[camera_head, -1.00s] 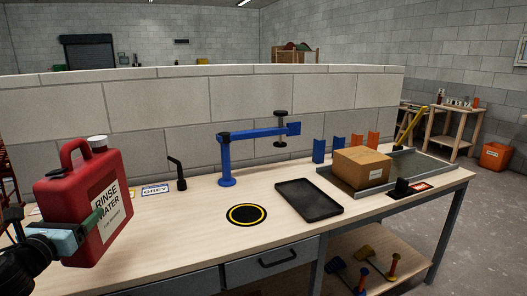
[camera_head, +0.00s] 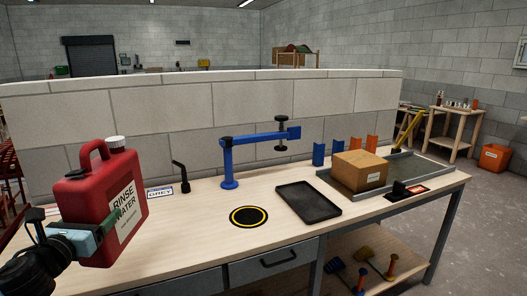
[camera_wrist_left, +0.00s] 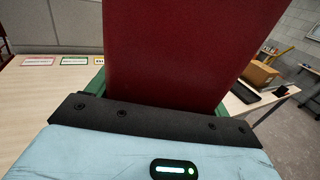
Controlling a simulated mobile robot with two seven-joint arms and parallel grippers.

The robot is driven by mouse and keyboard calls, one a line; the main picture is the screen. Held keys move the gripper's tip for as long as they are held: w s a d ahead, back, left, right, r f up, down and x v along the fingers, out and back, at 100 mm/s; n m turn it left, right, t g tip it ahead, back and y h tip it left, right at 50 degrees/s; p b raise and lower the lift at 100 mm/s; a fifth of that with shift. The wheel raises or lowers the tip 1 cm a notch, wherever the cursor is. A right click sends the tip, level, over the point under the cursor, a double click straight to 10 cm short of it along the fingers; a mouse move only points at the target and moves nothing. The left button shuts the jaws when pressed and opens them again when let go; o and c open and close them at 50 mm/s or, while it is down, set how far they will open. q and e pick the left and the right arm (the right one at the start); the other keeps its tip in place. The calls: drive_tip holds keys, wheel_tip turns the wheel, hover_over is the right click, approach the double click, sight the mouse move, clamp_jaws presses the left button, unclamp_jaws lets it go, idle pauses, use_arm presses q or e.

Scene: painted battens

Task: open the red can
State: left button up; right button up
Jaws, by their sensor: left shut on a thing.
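The red can (camera_head: 85,205) is a jerrycan with a top handle, a white cap (camera_head: 115,142) and a label reading "RINSE WATER". It is at the left in the head view, close to the camera. My left gripper (camera_head: 108,228) is shut on the can's lower body and holds it nearly upright. The can's red wall (camera_wrist_left: 175,50) fills the middle of the left wrist view, between green finger parts. The cap sits on the can's top. My right gripper is not in view.
The wooden bench (camera_head: 190,225) bears a black ring with a yellow circle (camera_head: 249,217), a blue clamp arm (camera_head: 229,170), a black lever (camera_head: 181,176), a dark tray (camera_head: 308,202) and a cardboard box (camera_head: 360,171). A low block wall (camera_head: 200,115) stands behind. Bare bench lies left of the ring.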

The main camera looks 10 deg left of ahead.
sight(120, 254)
use_arm(q)
drive_tip(key=shift+m+h, duration=0.3)
drive_tip(key=shift+h, duration=0.2)
drive_tip(key=s+d+f, duration=0.1)
drive_tip(key=d+f, duration=0.3)
drive_tip(key=d, duration=0.1)
drive_tip(key=s+d+f, duration=0.1)
drive_tip(key=d+f, duration=0.1)
drive_tip(key=f, duration=0.1)
drive_tip(key=shift+s+d, duration=0.2)
drive_tip(key=shift+s, duration=0.15)
drive_tip(key=s+d+f, duration=0.3)
drive_tip(key=s+d, duration=0.3)
drive_tip(key=d, duration=0.3)
drive_tip(key=s+d+f+h, duration=0.1)
drive_tip(key=s+d+f, duration=0.2)
drive_tip(key=d, duration=0.6)
drive_tip(key=s, duration=0.2)
drive_tip(key=shift+s+d+m, duration=0.2)
drive_tip(key=shift+s+m, duration=0.15)
drive_tip(key=shift+m, duration=0.05)
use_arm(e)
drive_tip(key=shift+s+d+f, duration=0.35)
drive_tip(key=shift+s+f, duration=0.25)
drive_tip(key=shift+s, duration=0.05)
